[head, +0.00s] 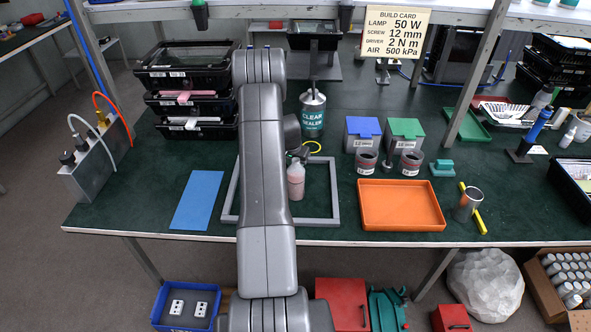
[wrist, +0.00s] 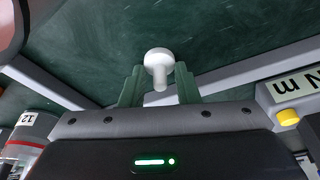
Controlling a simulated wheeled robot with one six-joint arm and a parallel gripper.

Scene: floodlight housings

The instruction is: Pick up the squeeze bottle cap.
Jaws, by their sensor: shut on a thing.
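The white squeeze bottle cap (wrist: 158,60), a round top with a narrow stem, is between the two green fingertips of my gripper (wrist: 158,84) in the wrist view. The fingers are shut on its stem. In the head view the squeeze bottle (head: 296,184), with pinkish contents, stands upright inside a grey frame (head: 334,190) on the green bench. My gripper (head: 301,153) shows small and dark just behind the bottle's top, partly hidden by my arm. I cannot make out the cap clearly in the head view.
A sealer can (head: 313,113) stands behind the bottle. An orange tray (head: 400,204) and two cups (head: 366,161) lie to the right. A blue mat (head: 197,200) and stacked black bins (head: 185,62) are to the left. The bench between mat and bins is clear.

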